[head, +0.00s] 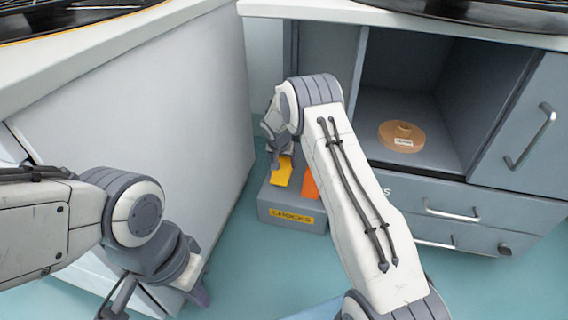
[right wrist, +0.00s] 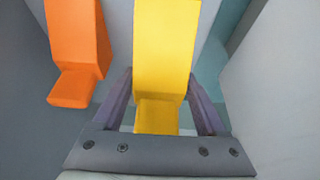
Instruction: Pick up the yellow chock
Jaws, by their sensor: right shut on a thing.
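The yellow chock (head: 283,172) is at the grey box labelled CHOCKS (head: 292,213), on the floor between the two cabinets. In the right wrist view the yellow chock (right wrist: 165,55) fills the middle, between the two fingers of my right gripper (right wrist: 157,105). My right gripper (head: 279,158) is shut on it. I cannot tell whether the chock is clear of the box. My left gripper (head: 150,300) is low at the left, partly cut off by the bottom edge, and its fingertips do not show clearly.
An orange chock (head: 310,186) stands right beside the yellow one, and it also shows in the right wrist view (right wrist: 78,45). A pale cabinet wall (head: 170,110) rises close on the left. An open compartment (head: 375,120) at the right holds a copper-coloured round object (head: 401,136).

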